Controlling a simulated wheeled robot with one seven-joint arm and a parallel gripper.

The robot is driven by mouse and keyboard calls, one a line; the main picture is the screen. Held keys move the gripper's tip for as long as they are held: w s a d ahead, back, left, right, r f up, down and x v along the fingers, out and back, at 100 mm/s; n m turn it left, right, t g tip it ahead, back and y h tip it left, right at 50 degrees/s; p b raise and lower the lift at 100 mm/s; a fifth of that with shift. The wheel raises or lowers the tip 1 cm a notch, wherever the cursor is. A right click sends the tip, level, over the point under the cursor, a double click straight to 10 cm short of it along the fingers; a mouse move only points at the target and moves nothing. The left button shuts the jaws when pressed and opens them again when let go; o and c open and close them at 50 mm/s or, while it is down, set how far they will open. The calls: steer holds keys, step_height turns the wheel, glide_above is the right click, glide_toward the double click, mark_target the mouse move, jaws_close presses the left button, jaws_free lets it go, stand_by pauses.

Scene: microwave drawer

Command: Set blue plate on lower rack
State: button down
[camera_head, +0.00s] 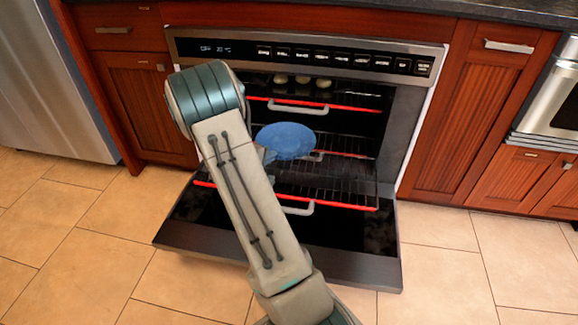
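The blue plate (287,140) is in front of the open oven, between the heights of the upper rack (345,107) and the lower rack (335,190). My gripper (269,156) is at the plate's left edge, mostly hidden behind my arm. It appears shut on the plate's rim and holds the plate raised, with nothing visible supporting it from below. The lower rack has a wire grid, a red front bar and a light handle, and extends out over the open door. My arm hides its left part.
The oven door (330,262) is folded down, leaving the cavity open. Several small round pale items (302,81) sit high inside the oven. Wooden cabinets (470,115) flank the oven; the tiled floor is clear.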

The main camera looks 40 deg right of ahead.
steer(key=f+b, duration=0.1)
steer(key=f, duration=0.2)
steer(key=f+b, duration=0.2)
steer(key=f, duration=0.2)
steer(key=d+f+b, duration=0.1)
steer(key=f+b, duration=0.1)
steer(key=f, duration=0.2)
steer(key=shift+w+f, duration=0.1)
steer(key=shift+f, duration=0.15)
steer(key=shift+r, duration=0.1)
steer(key=c, duration=1.9)
jaws_free()
steer(key=shift+c, duration=0.2)
